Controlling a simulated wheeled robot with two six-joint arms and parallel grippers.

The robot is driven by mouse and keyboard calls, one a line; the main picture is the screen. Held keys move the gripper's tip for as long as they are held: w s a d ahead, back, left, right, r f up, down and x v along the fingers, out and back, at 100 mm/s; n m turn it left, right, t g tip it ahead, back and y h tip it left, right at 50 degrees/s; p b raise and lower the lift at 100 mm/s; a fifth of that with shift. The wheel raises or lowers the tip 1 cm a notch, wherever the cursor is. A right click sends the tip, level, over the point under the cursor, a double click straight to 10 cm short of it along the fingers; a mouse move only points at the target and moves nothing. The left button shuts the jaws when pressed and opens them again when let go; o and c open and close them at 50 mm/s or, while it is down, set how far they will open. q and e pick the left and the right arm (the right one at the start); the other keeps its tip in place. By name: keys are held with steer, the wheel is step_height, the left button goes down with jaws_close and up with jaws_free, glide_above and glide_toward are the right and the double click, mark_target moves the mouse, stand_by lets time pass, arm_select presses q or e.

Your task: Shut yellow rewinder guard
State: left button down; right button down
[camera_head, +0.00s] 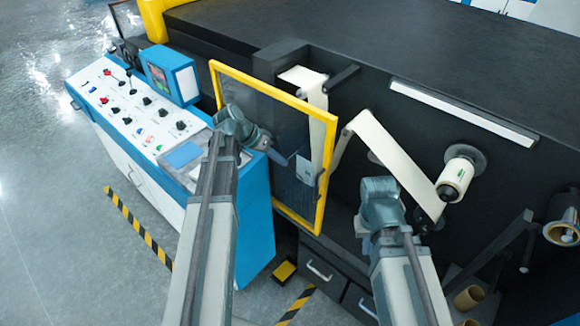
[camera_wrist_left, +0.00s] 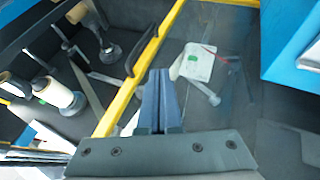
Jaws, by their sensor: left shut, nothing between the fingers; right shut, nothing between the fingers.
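The yellow rewinder guard (camera_head: 323,170) is a clear panel in a yellow frame. It stands open, swung out at an angle from the dark machine, and leaves the rolls beside it uncovered. Its yellow edge (camera_wrist_left: 122,98) crosses the left wrist view. My left gripper (camera_head: 283,159) is shut and empty, in front of the panel in the head view. In the left wrist view its closed fingers (camera_wrist_left: 160,85) point toward the frame edge; I cannot tell whether they touch it. My right wrist (camera_head: 380,195) is right of the guard, and its fingers are hidden.
A cream roll (camera_head: 457,173) with its web strip (camera_head: 390,152) sits on the machine, right of the guard. A blue and white control console (camera_head: 150,110) stands at the left. Drawers (camera_head: 325,267) are below the guard. Open floor (camera_head: 50,220) lies at the left.

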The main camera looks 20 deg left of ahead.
arm_select(q)
steer(key=w+d+f+b, duration=0.1)
steer(key=d+f+b, duration=0.5)
steer(key=d+f, duration=0.1)
steer(key=shift+w+d, duration=0.3)
steer(key=shift+d, duration=0.45)
